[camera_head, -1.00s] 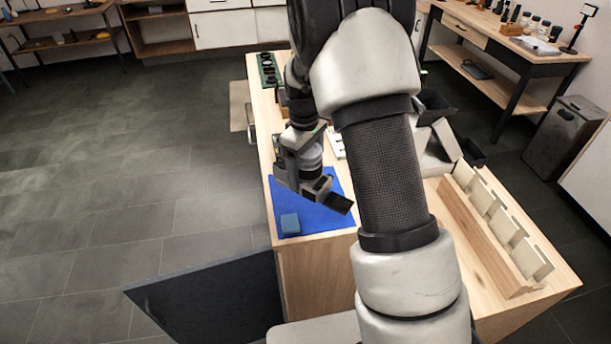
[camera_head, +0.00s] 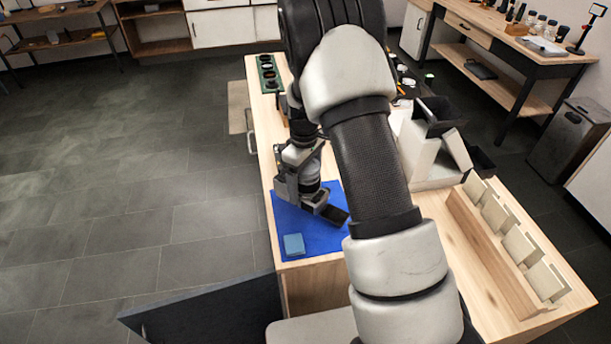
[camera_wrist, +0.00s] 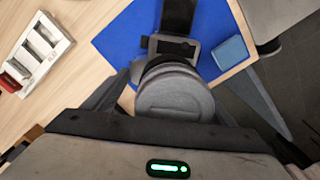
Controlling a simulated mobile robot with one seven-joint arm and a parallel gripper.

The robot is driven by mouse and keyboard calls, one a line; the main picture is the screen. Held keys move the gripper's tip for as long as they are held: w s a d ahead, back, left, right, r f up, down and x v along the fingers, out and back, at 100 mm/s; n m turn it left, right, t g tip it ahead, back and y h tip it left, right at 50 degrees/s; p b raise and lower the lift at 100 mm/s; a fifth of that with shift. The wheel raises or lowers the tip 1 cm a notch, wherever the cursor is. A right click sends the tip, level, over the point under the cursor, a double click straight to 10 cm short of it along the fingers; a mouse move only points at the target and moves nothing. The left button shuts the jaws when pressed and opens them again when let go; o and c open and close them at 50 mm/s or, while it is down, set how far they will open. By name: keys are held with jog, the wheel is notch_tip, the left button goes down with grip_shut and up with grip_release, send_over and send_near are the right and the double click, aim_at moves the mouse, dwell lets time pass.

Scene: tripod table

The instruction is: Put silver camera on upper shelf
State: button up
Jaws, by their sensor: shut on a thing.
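The silver camera (camera_wrist: 205,85) shows in the wrist view with its round grey lens (camera_wrist: 175,98) toward me and a dark flap-like part beyond it. My gripper (camera_head: 308,190) is shut on the camera over the blue mat (camera_head: 330,235). In the wrist view the gripper (camera_wrist: 172,112) has a finger on each side of the lens. The head view shows the camera's dark part (camera_head: 335,215) sticking out to the right. I cannot tell whether the camera touches the mat. I cannot make out the upper shelf for certain.
A small blue box (camera_head: 293,244) lies on the mat near the bench's front edge. A dark panel (camera_head: 210,312), apparently an open door, juts out at the lower left. A wooden rack of pale plates (camera_head: 500,240) stands right. Floor to the left is clear.

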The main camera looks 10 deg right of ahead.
jog(key=shift+w+f, duration=0.1)
jog(key=shift+f, duration=1.65)
jog(key=shift+f, duration=0.1)
jog(key=shift+f+b, duration=0.3)
jog(key=shift+f, duration=0.05)
jog(key=shift+f, duration=0.15)
jog(key=shift+c, duration=1.3)
jog(key=o, duration=2)
jog(key=shift+o, duration=0.2)
